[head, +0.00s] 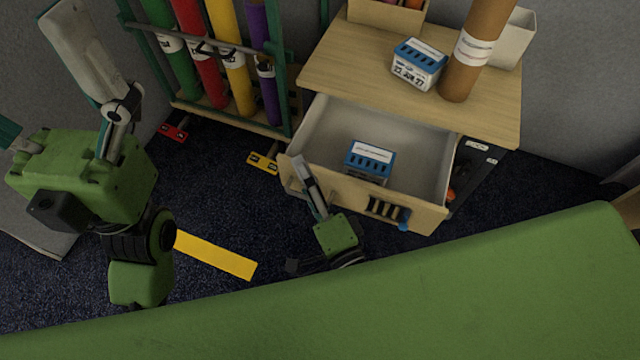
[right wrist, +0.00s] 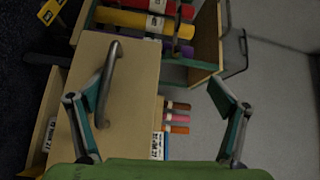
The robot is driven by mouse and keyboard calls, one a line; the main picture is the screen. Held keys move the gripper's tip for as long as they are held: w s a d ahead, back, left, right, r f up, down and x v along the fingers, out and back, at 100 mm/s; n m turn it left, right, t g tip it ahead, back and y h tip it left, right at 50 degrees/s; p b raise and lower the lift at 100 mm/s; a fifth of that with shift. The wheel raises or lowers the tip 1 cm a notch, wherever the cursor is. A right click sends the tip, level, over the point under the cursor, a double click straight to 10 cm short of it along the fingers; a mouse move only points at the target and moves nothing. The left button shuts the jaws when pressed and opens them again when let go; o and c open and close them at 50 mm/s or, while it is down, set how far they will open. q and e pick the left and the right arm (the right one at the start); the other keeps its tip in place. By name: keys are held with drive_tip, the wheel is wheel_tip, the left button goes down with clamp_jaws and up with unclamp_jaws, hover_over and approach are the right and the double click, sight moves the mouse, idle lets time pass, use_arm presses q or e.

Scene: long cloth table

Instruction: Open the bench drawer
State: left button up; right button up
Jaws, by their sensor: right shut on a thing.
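The bench drawer (head: 428,205) stands pulled out in the head view, its grey inside showing. A blue and white box (head: 369,160) sits in it. My right gripper (head: 308,180) is at the left end of the drawer front and shut on the bar handle.
The bench top (head: 340,60) holds a second blue and white box (head: 419,63), a brown roll (head: 478,50) and a white bin (head: 514,40). A rack (head: 283,80) of coloured rolls stands left of the bench.

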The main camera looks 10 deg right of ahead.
drive_tip(key=shift+r+p+v, duration=0.15)
drive_tip(key=shift+r+v, duration=0.05)
drive_tip(key=shift+v, duration=0.6)
drive_tip(key=shift+r+p+v, duration=0.15)
drive_tip(key=shift+p+v, duration=0.05)
drive_tip(key=shift+v, duration=0.6)
drive_tip(key=shift+r+p+v, duration=0.15)
drive_tip(key=shift+r+v, duration=0.05)
drive_tip(key=shift+v, duration=0.65)
drive_tip(key=c, duration=0.3)
drive_tip(key=shift+v, duration=1.85)
drive_tip(key=shift+c, duration=0.7)
drive_tip(key=shift+s+f+p, duration=0.15)
drive_tip(key=shift+s+p, duration=0.15)
drive_tip(key=shift+s, duration=0.4)
drive_tip(key=c, duration=1.3)
drive_tip(key=shift+f+v, duration=0.2)
drive_tip(key=shift+v, duration=0.7)
drive_tip(key=shift+f+v, duration=0.15)
drive_tip(key=shift+v, duration=0.8)
drive_tip(key=shift+f+v, duration=0.2)
drive_tip(key=shift+v, duration=0.7)
